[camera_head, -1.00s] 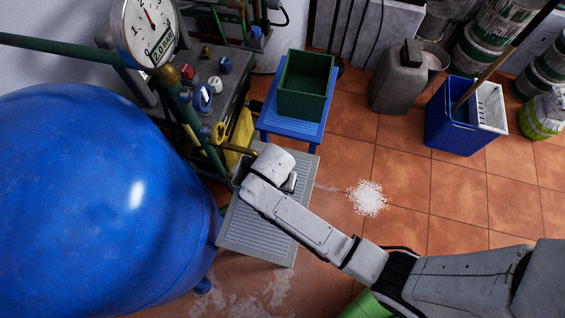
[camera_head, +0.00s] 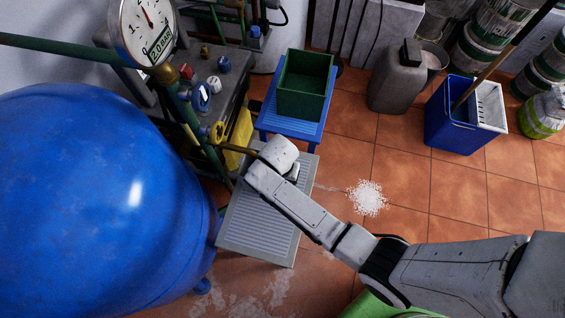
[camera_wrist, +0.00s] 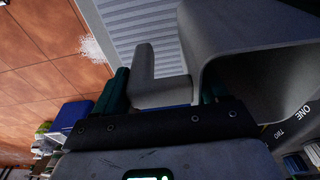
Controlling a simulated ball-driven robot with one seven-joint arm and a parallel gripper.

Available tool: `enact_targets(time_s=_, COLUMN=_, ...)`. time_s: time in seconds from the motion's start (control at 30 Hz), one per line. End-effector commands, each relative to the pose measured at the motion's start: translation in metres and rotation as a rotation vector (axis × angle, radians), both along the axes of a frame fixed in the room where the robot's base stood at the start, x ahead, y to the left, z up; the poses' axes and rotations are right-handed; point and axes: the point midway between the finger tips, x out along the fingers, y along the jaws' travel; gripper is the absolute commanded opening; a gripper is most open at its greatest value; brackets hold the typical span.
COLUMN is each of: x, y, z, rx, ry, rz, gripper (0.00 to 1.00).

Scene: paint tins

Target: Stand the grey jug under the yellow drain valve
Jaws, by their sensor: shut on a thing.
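The grey jug (camera_wrist: 250,40) fills the right of the wrist view, its wide open mouth toward the camera. Its handle (camera_wrist: 146,75) lies between the dark green fingers of my gripper (camera_wrist: 160,92), which is shut on it. In the head view my wrist hides most of the gripper and jug, above the upper end of the grey slatted stand (camera_head: 255,225). The yellow drain valve (camera_head: 218,131) is just left of my wrist, and its brass spout (camera_head: 240,150) runs toward it. Whether the jug touches the stand cannot be told.
A blue stool (camera_head: 290,126) with a green crate (camera_head: 304,85) stands just beyond the grey stand. A large blue tank (camera_head: 100,200) borders it on the left. White granules (camera_head: 368,197) lie on the tiles at right. A blue bucket (camera_head: 455,125) stands farther right.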

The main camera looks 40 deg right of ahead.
Motion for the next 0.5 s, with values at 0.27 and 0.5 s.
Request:
enact_targets(time_s=0.27, x=0.0, y=0.0001, z=-0.0012, rx=0.0, ry=0.0, rz=0.0, gripper=0.95)
enact_targets(time_s=0.5, x=0.0, y=0.0001, z=-0.001, rx=0.0, ry=0.0, rz=0.0, gripper=0.99)
